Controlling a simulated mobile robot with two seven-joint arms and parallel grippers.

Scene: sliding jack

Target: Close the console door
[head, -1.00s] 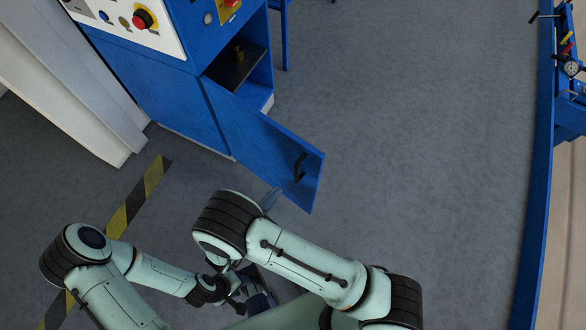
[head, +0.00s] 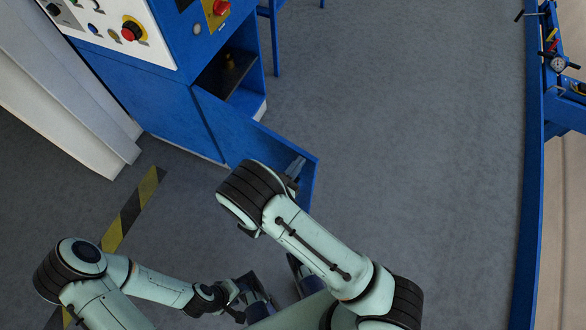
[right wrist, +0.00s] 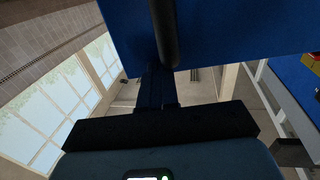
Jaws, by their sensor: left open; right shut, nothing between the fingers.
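The blue console door (head: 237,132) stands open in the head view, swung out from the blue console (head: 155,100). In the right wrist view the door panel (right wrist: 235,30) fills the top, with its black handle (right wrist: 164,30) running down to the fingertips. My right gripper (head: 297,166) is shut and empty, close to the door's free end. It also shows in the right wrist view (right wrist: 157,88); I cannot tell whether it touches the door or handle. In the head view the gripper and wrist hide the handle. My left gripper (head: 257,290) is open, low in the picture, away from the door.
The console's open compartment (head: 228,72) shows a dark shelf. Red knobs (head: 132,30) sit on its panel. A white structure (head: 80,110) stands at left beside yellow-black floor tape (head: 133,208). Grey floor (head: 420,130) is clear to the right, up to a blue-edged bench (head: 530,180).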

